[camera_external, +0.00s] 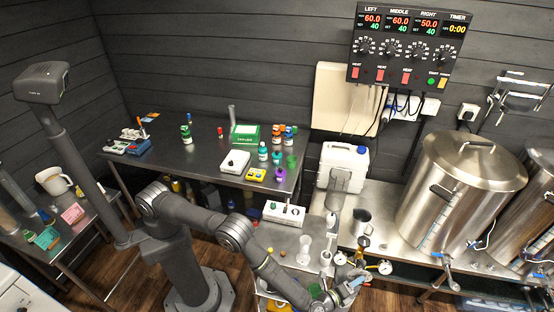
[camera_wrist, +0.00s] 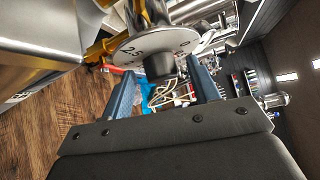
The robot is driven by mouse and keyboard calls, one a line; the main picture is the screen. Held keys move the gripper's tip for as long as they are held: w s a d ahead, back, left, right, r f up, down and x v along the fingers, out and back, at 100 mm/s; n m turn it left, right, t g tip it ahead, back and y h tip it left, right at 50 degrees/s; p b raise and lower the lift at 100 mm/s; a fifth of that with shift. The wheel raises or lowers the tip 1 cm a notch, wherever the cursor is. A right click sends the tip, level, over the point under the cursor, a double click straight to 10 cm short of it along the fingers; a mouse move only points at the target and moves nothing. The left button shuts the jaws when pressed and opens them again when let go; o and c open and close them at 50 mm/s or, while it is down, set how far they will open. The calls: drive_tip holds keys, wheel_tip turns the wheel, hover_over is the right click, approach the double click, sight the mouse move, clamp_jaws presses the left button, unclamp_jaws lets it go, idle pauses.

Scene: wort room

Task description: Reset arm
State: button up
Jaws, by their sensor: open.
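My gripper (camera_external: 352,288) is low at the bottom of the external view, right of centre, with my arm stretched out to the right. In the wrist view my gripper (camera_wrist: 163,82) has its two blue-grey fingers apart. The dial's dark knob or stem (camera_wrist: 158,66) shows between the tips. I cannot tell whether the fingers touch it. Small gauges (camera_external: 384,267) stand near my gripper in the external view.
Large steel kettles (camera_external: 460,180) with blue-handled valves stand at the right. A steel table (camera_external: 200,150) with bottles and small instruments is behind. A white jug (camera_external: 342,167) stands near the kettles. A control panel (camera_external: 409,47) hangs above. Open wooden floor (camera_external: 120,275) shows at lower left.

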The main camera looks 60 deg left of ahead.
drive_tip(key=shift+s+n, duration=0.3)
drive_tip(key=shift+s, duration=0.85)
